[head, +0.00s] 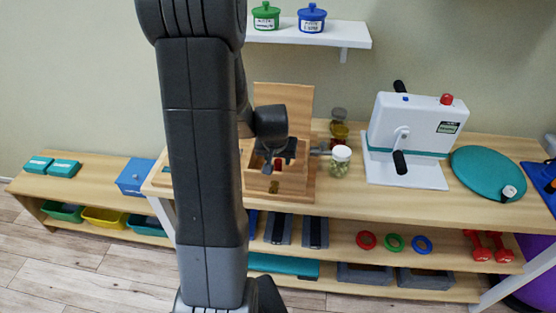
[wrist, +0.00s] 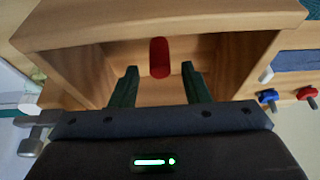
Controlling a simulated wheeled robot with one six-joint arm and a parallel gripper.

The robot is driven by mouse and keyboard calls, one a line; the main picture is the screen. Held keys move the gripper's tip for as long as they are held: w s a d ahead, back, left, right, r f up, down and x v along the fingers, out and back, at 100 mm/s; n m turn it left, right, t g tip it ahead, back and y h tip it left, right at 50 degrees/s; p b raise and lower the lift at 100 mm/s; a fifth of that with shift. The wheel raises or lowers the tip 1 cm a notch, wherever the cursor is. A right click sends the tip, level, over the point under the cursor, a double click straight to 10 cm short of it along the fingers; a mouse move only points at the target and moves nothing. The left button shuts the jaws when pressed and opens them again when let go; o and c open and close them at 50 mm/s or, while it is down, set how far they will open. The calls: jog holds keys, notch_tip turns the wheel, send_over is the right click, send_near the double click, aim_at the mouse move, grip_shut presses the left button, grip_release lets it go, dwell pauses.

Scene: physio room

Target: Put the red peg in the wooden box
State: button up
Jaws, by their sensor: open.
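The wooden box (head: 262,187) stands on the wooden bench with its lid (head: 284,97) raised at the back. It also fills the upper part of the wrist view (wrist: 165,18). The red peg (wrist: 159,57) shows within the box opening, between and just beyond my fingertips, with clear gaps on both sides. A small red patch of it shows in the head view (head: 277,164). My gripper (head: 278,154) is open at the box opening, and its two dark fingers show in the wrist view (wrist: 159,70). I cannot tell whether the peg touches the box floor.
A lidded jar (head: 340,162) stands just right of the box, with an amber jar (head: 339,130) behind it. A white crank device (head: 412,128) and a teal disc (head: 488,173) stand farther right. A blue box (head: 135,177) is at the left. A wall shelf (head: 315,36) hangs above.

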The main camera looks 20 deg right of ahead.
jog(key=v, duration=1)
jog(key=shift+r, duration=0.2)
jog(key=shift+s+a, duration=0.1)
jog(key=shift+s, duration=0.05)
dwell(0.6)
